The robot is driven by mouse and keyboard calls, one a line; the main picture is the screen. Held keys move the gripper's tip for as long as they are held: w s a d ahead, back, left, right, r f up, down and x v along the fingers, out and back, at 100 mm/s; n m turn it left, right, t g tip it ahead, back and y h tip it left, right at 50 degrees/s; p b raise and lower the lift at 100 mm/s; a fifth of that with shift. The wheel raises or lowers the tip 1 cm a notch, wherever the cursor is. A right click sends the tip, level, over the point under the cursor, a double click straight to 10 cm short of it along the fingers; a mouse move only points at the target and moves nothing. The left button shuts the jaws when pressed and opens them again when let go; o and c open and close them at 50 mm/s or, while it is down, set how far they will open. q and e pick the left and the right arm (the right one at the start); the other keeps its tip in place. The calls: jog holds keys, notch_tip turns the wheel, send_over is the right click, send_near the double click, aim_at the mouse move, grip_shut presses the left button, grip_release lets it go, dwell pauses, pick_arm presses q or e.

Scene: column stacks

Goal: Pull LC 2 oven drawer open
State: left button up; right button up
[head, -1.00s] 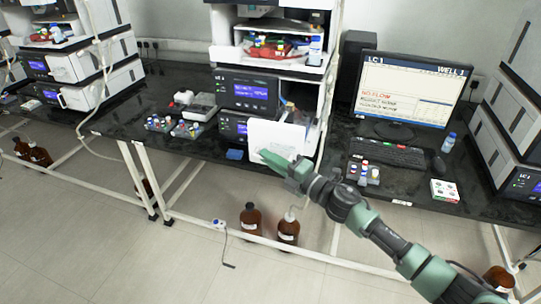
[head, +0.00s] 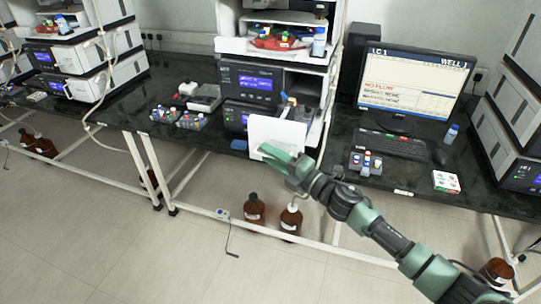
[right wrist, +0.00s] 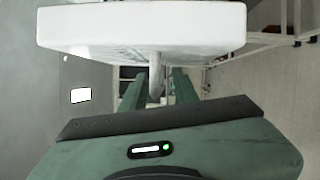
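The oven drawer (head: 280,132) has a white front panel and stands out from the middle instrument stack, with its inside showing behind the panel. No label naming it LC 2 is readable to me. In the right wrist view its white front (right wrist: 140,25) fills the top, and a pale handle (right wrist: 155,82) hangs from it between my fingers. My right gripper (head: 268,153) is at the panel's front and looks shut on that handle; the fingertips are partly hidden. My left gripper is not in view.
A monitor (head: 415,88), a keyboard (head: 393,144) and a vial rack (head: 366,163) are to the right on the dark bench. Other vial racks (head: 190,121) lie left of the stack. Brown bottles (head: 254,208) stand on the floor below. The floor in front is open.

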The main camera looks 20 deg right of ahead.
jog(key=b+v, duration=0.2)
jog(key=v, duration=0.5)
jog(key=shift+s+d, duration=0.25)
jog(key=shift+s, duration=0.05)
dwell(0.3)
